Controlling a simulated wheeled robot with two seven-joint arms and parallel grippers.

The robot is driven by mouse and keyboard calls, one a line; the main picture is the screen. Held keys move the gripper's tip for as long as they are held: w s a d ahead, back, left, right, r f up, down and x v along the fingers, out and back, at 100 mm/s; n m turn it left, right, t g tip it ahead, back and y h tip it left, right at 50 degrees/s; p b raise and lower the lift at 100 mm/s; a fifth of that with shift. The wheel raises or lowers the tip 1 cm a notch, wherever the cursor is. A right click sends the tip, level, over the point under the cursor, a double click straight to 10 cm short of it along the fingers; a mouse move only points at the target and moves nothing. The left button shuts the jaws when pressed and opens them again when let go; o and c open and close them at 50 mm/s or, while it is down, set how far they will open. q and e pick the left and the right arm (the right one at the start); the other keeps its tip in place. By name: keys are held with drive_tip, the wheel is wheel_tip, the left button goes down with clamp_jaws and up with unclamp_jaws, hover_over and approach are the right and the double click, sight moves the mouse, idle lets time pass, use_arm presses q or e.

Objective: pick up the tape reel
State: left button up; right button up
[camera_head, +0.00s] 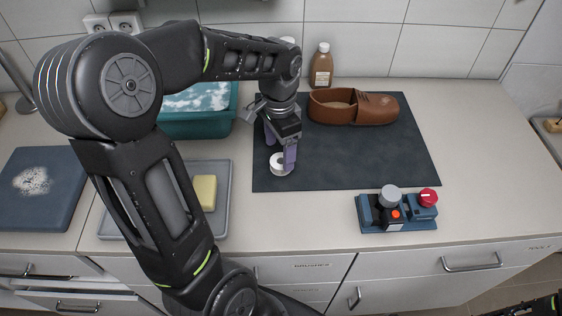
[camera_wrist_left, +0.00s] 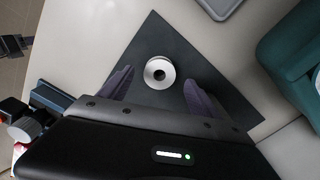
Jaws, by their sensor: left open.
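The tape reel (camera_head: 281,169) is a small white ring with a dark hole, lying on the dark mat (camera_head: 345,165) near its left front part. My left gripper (camera_head: 281,155) is open and points down over the reel, with purple-grey fingers. In the left wrist view, the reel (camera_wrist_left: 158,62) shows between the two spread fingers of my left gripper (camera_wrist_left: 159,80), with gaps on both sides. The fingers partly cover the reel in the head view.
A brown shoe (camera_head: 375,109) and a bottle (camera_head: 321,68) stand at the back. A blue device with knobs (camera_head: 398,226) sits at the front right. A teal basin (camera_head: 205,128) and a grey tray with a yellow sponge (camera_head: 205,192) are left. The mat's right part is clear.

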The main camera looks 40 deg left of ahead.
sight(279, 158)
use_arm(q)
wheel_tip(279, 158, down, 4)
drive_tip(key=shift+r, duration=0.2)
drive_tip(key=shift+c, duration=0.4)
drive_tip(key=c, duration=1.3)
